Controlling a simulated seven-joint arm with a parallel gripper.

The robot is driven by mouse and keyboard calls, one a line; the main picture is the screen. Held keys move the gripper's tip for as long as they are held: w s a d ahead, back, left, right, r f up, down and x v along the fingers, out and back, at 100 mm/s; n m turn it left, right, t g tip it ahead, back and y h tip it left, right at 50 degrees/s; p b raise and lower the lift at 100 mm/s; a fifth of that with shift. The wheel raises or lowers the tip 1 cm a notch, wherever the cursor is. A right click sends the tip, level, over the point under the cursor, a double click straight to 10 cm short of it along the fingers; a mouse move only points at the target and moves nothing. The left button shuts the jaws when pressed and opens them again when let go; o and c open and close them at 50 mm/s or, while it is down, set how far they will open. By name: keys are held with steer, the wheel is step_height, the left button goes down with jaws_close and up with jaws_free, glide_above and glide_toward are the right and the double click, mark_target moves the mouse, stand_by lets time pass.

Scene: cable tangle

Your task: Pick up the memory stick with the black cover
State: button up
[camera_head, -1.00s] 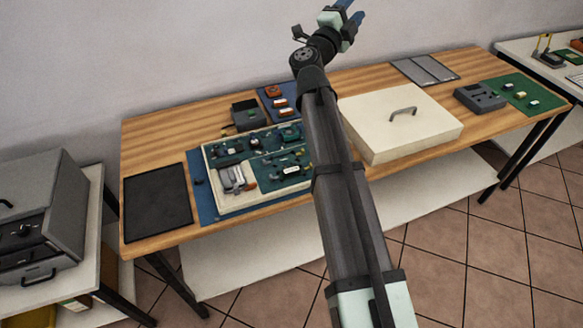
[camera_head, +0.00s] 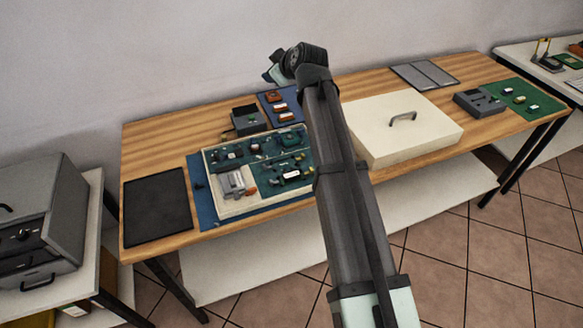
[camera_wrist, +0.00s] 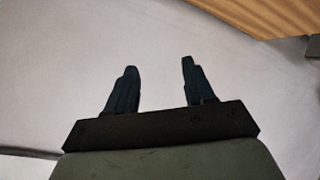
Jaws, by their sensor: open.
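A cream tray (camera_head: 238,208) on the wooden table holds many small dark, green, white and metallic parts, too small to tell apart. I cannot make out which of them, if any, is the memory stick with the black cover. My gripper (camera_wrist: 158,68) is open and empty in the wrist view, its two dark fingers apart against the pale wall. In the head view my gripper (camera_head: 272,72) is raised above the back edge of the table, partly hidden by my wrist. It is well above and behind the tray and touches nothing.
A black mat (camera_head: 157,208) lies left of the tray. Behind the tray are a dark open box (camera_head: 248,120) and a blue mat with orange-brown blocks (camera_head: 283,106). A cream lidded box with a handle (camera_head: 403,138) stands right of my arm. A grey device (camera_head: 479,102) sits farther right.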

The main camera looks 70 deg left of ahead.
steer(key=d+f+n+h, duration=0.5)
steer(key=d+f+h, duration=0.2)
steer(key=d+f, duration=0.15)
steer(key=n+h, duration=0.5)
steer(key=n, duration=0.1)
glide_toward(292, 174)
steer(key=f, duration=0.5)
steer(key=s+f, duration=0.1)
steer(key=f, duration=0.2)
steer(key=shift+d+f, duration=0.15)
steer(key=shift+f, duration=0.05)
steer(key=shift+c, duration=0.3)
jaws_close()
